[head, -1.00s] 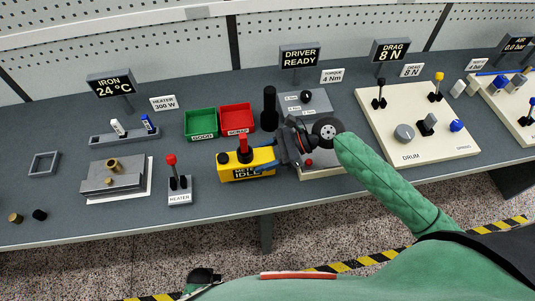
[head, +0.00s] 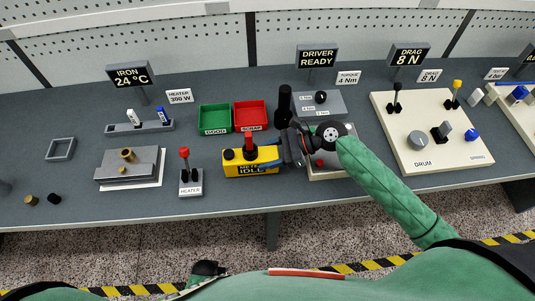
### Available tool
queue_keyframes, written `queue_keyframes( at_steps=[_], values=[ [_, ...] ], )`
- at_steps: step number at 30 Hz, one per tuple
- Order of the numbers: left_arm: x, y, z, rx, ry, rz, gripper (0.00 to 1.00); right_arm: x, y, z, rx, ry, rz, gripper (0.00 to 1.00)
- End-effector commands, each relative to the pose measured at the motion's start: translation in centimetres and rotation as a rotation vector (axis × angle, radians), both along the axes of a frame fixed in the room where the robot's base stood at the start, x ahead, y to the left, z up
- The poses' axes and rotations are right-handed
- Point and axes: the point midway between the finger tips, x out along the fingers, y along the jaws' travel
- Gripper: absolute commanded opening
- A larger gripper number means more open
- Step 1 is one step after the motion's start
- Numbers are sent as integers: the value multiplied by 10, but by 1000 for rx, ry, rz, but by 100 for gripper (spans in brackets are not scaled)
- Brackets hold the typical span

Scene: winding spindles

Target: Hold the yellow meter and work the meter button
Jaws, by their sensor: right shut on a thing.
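The yellow meter (head: 238,168) sits on the bench left of centre, its front display reading "METER IDLE". A dark round button (head: 229,154) stands on its top left, and a red upright part (head: 249,147) stands on its top. My right gripper (head: 281,155) reaches in from the right and is shut on the meter's right end; the fingertips are partly hidden.
Green GOOD (head: 215,118) and red SCRAP (head: 250,115) bins stand behind the meter. The heater switch (head: 190,181) is to its left, with the iron block (head: 129,164) beyond. The driver station (head: 336,106) and drum board (head: 399,132) lie to the right.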

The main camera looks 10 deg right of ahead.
Motion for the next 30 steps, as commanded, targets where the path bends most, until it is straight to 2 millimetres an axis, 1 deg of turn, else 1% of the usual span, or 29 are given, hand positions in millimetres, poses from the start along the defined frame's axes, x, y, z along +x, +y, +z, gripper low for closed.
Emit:
queue_keyframes(
  at_steps=[30],
  values=[
    [0, 0, 3, 0, 0, 0, 39, 0, 0, -9, 1, 0, 0, 21]
  ],
)
